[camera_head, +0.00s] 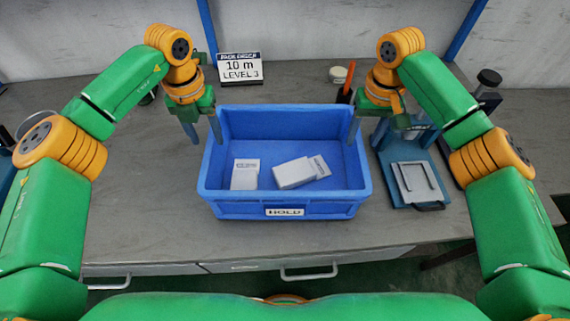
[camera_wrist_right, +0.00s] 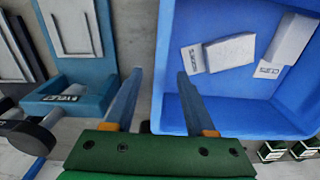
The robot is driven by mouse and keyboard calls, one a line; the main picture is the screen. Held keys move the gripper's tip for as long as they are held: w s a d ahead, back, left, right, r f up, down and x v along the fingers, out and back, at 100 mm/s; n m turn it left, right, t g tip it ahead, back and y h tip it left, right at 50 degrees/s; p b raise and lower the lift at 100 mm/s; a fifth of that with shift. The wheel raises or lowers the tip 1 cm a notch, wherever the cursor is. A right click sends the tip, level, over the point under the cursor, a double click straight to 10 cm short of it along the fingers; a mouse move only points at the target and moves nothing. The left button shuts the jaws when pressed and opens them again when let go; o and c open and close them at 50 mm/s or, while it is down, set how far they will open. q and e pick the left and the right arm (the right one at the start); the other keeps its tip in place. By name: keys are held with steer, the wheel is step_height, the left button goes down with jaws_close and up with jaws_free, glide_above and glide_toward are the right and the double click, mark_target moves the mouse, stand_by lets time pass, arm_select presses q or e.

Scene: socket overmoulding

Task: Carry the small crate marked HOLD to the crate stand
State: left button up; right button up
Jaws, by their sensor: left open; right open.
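The blue crate marked HOLD (camera_head: 232,209) sits on the grey bench, its label on the front wall. It holds a few small white boxes. My left gripper (camera_head: 203,131) is open at the crate's left wall, near the far corner. My right gripper (camera_head: 366,131) is open at the right wall. In the right wrist view, the crate's wall (camera_wrist_right: 165,40) lies between the spread fingers of my right gripper (camera_wrist_right: 158,74), one finger on each side. Whether either gripper touches the crate is not clear. I cannot make out a crate stand in view.
A blue fixture with a grey plate (camera_head: 411,182) stands close to the crate's right, also in the wrist view (camera_wrist_right: 72,28). A sign reading LEVEL 3 (camera_head: 240,69) stands behind. The bench (camera_head: 140,215) is clear at the left front. Drawers are below.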

mark_target(213, 153)
arm_select(q)
step_height(213, 153, down, 7)
steer(key=shift+r, duration=0.1)
arm_select(e)
step_height(213, 153, down, 7)
arm_select(q)
steer(key=shift+c, duration=0.2)
arm_select(e)
steer(key=shift+c, duration=0.2)
arm_select(q)
jaws_close()
arm_select(e)
jaws_close()
steer(key=shift+r, duration=0.1)
stand_by(0.5)
